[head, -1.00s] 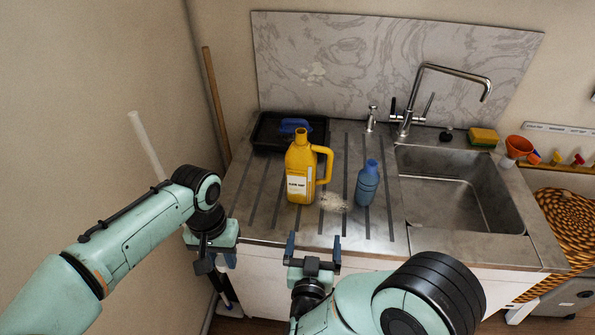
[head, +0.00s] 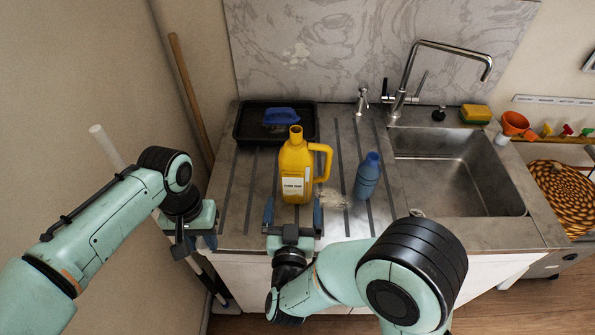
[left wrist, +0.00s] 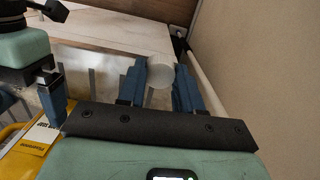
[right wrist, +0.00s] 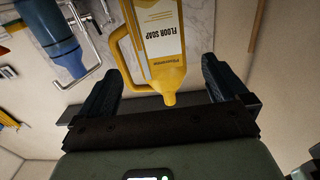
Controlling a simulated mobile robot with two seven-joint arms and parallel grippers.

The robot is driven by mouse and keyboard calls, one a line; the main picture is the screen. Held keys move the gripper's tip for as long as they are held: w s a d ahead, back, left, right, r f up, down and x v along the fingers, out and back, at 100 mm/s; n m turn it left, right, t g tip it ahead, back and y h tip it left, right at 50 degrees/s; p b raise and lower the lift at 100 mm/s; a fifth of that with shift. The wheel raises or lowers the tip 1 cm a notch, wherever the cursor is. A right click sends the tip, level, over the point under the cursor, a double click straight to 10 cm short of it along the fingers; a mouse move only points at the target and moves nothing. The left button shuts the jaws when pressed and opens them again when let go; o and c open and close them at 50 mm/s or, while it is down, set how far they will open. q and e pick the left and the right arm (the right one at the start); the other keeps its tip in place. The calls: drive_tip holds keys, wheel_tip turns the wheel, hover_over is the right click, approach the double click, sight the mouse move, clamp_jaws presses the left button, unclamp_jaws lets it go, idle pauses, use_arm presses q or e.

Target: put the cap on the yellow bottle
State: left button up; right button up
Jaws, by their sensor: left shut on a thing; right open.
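The yellow bottle (head: 297,165) stands upright on the metal counter, its mouth open and its handle to the right. It also shows in the right wrist view (right wrist: 160,60) and at the left edge of the left wrist view (left wrist: 10,155). My left gripper (head: 194,250) is left of the bottle, off the counter's front edge. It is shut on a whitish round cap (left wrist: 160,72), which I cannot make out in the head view. My right gripper (head: 293,215) is open and empty just in front of the bottle, with no clear contact.
A blue bottle (head: 367,177) stands close to the right. Behind is a black tray (head: 243,130) with a blue brush (head: 281,117). The sink (head: 505,195) and tap (head: 405,85) are right. A pale pole (head: 105,145) and wooden stick (head: 190,95) lean at left.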

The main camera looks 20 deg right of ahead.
sight(296, 179)
use_arm(q)
drive_tip(key=shift+w+r+p, duration=0.25)
drive_tip(key=shift+r+p, duration=0.25)
drive_tip(key=shift+r, duration=0.25)
use_arm(e)
drive_tip(key=x, duration=0.6)
use_arm(q)
drive_tip(key=shift+w+r+p, duration=0.15)
drive_tip(key=shift+r+p, duration=0.25)
drive_tip(key=shift+r, duration=0.15)
drive_tip(key=shift+w+r+p, duration=0.15)
drive_tip(key=shift+r+p, duration=0.25)
drive_tip(key=shift+r, duration=0.1)
use_arm(e)
drive_tip(key=x, duration=0.4)
drive_tip(key=shift+w+d+r, duration=0.15)
drive_tip(key=shift+w, duration=0.2)
drive_tip(key=shift+w+d, duration=0.1)
drive_tip(key=shift+w, duration=0.15)
use_arm(q)
drive_tip(key=shift+s, duration=0.1)
use_arm(e)
drive_tip(key=shift+s, duration=0.1)
